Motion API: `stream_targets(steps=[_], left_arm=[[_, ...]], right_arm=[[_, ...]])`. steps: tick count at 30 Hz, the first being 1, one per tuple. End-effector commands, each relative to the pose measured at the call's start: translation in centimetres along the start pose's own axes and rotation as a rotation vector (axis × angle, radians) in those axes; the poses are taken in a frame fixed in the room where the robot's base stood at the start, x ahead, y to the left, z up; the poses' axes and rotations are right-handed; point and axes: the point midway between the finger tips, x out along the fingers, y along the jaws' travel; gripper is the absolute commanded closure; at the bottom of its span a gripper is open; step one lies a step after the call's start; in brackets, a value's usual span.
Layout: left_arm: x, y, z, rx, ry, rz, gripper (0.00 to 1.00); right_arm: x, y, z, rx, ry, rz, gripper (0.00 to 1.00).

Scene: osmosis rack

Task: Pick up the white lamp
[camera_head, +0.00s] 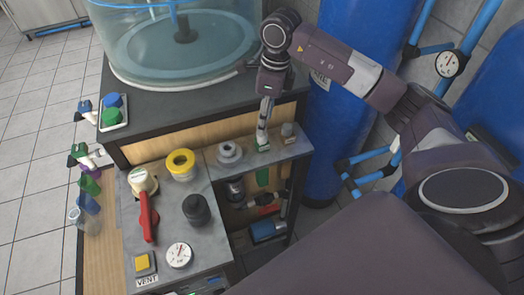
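My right gripper (264,128) comes down from above onto the grey ledge (237,162) at the front of the rack. Its fingertips are over or against a small green and white fitting (262,145); I cannot tell whether they hold it. The fingers look close together, but their gap is too small to judge. No object clearly stands out as a white lamp. A small pale grey fitting (288,130) stands just right of the gripper. A cream knob (140,180) stands at the left of the panel. My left gripper is out of view.
A clear tank (180,50) stands behind. A blue cylinder (340,130) stands to the right.

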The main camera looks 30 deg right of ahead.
Motion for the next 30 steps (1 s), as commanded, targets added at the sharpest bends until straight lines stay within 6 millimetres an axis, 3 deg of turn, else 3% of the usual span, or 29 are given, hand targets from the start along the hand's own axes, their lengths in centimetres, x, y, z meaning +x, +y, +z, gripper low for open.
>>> stream_targets(steps=[13,22,30], left_arm=[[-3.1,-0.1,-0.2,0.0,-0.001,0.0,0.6],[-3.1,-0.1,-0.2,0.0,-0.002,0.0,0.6],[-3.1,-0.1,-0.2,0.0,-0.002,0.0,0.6]], right_arm=[[5.0,0.4,0.0,-0.002,-0.002,0.005,0.57],[5.7,0.3,0.0,-0.002,-0.004,0.001,0.57],[5.6,0.3,0.0,-0.002,-0.004,0.002,0.87]])
